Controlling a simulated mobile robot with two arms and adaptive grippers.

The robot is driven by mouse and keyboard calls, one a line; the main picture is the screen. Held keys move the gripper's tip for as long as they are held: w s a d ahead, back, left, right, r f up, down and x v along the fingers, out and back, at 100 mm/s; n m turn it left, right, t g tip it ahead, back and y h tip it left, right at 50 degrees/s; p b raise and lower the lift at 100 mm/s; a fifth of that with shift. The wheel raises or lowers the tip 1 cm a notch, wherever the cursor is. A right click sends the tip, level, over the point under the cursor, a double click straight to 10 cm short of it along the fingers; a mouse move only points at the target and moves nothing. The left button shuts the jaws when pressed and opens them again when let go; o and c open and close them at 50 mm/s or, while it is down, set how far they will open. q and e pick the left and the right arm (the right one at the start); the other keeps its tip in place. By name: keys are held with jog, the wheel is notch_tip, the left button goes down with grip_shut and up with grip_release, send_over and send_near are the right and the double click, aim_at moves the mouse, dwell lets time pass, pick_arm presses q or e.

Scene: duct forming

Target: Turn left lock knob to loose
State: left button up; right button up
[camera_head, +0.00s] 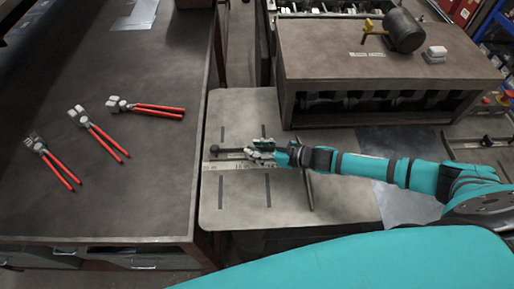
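The left lock knob is a small dark ball (214,149) at the left end of a thin dark bar, above the pale side table (225,205) of the machine. My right gripper (252,152) reaches in from the right and is at the bar, to the right of the dark ball. The fingers are small and overlap the bar, so I cannot tell whether they are open or shut, or whether they touch it. A similar dark knob (486,141) shows at the far right. My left gripper is out of view.
A dark workbench (85,190) at the left holds several red-handled tools (158,108). A ruler strip (226,165) crosses the side table, whose front part is clear.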

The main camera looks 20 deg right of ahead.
aim_at(257, 149)
notch_tip(257, 149, up, 10)
jog(key=shift+f, duration=0.1)
dwell(0.4)
